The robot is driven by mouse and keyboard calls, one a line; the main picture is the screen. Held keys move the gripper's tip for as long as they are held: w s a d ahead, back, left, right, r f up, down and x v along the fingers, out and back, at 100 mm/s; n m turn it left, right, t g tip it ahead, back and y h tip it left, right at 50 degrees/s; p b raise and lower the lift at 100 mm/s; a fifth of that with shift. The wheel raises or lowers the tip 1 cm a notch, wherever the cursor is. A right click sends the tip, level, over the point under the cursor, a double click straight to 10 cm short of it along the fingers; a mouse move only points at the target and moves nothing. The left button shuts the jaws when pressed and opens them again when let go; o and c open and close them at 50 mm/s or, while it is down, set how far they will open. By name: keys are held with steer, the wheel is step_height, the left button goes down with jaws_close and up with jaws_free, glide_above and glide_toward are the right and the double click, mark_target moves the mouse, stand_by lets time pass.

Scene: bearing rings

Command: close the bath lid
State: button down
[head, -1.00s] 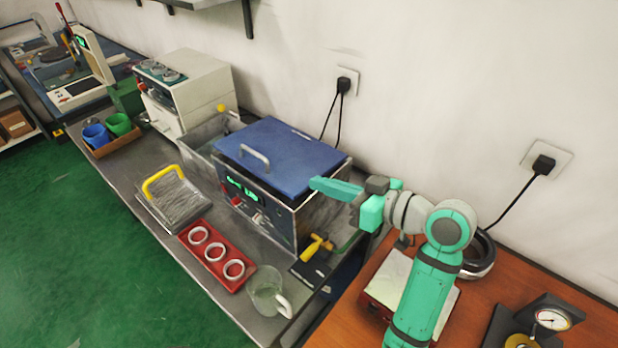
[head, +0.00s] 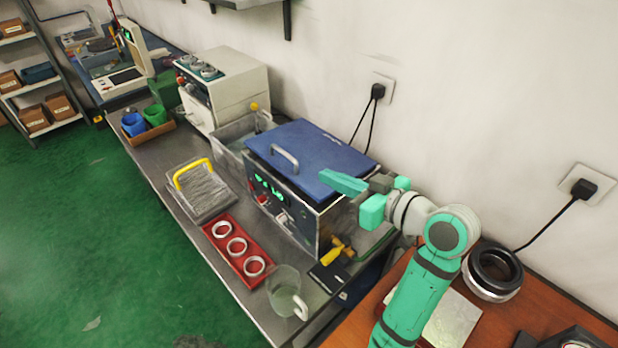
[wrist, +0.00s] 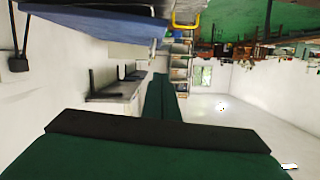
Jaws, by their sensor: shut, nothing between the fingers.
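The bath (head: 284,195) is a metal box with a dark front panel and a lit green display, standing on the steel bench. Its blue lid (head: 318,150) with a pale bar handle (head: 285,158) lies over the top, looking nearly flat; I cannot tell whether it is fully seated. My gripper (head: 324,178) is at the right end of the lid, fingers pointing left, shut and empty. In the head view it overlaps the lid's right front corner; contact is unclear. In the wrist view, the blue lid (wrist: 95,24) runs along the top, beyond the shut fingers (wrist: 160,95).
A red tray (head: 262,277) with three rings, a glass jug (head: 284,283), a yellow-handled basket (head: 207,204) and a yellow-handled tool (head: 333,252) sit around the bath's front. A white machine (head: 232,92) stands behind left. A wall plug (head: 378,91) is behind.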

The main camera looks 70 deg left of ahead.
glide_above(301, 184)
steer(key=shift+w+d+f, duration=0.1)
steer(key=shift+w+f, duration=0.05)
steer(key=shift+f, duration=0.45)
steer(key=shift+w+d+f, duration=0.1)
steer(key=shift+f, duration=0.45)
steer(key=f, duration=0.3)
steer(key=shift+s+a, duration=0.1)
steer(key=shift+s, duration=0.1)
steer(key=shift+s+f, duration=0.15)
steer(key=shift+f, duration=0.4)
